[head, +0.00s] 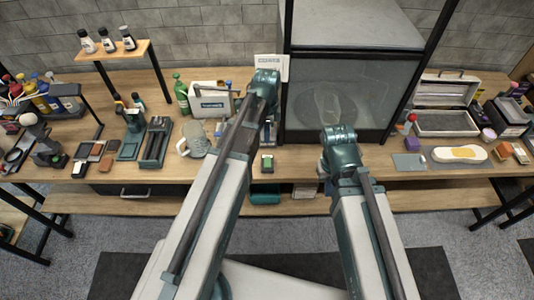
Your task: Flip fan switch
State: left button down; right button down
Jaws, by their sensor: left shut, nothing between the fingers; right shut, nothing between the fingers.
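A tall enclosed booth (350,82) with a dark frame and a glass-like front stands at the back of the bench, right of centre. I cannot make out a fan or its switch for certain. A small dark box with a green face (267,163) sits near the bench's front edge, left of the booth. My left arm reaches up past this box, and its teal joint shows by the booth's left edge. My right arm's teal joint shows in front of the booth's lower front. The fingers of both grippers are hidden behind my arm links, and I see nothing held.
A first-aid-like white box (210,98), a glass jug (195,139) and a green bottle (181,94) stand left of my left arm. An open metal case (446,122) and an insole-like white pad (459,154) lie at the right. The bench front before the booth is mostly clear.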

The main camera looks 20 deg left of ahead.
aim_at(267, 165)
pick_arm(q)
notch_tip(267, 165, down, 14)
jog(key=b, duration=1.4)
jog(key=shift+s, duration=0.15)
jog(key=shift+s+d+f, duration=0.1)
jog(key=shift+f, duration=0.15)
jog(key=shift+r, duration=0.15)
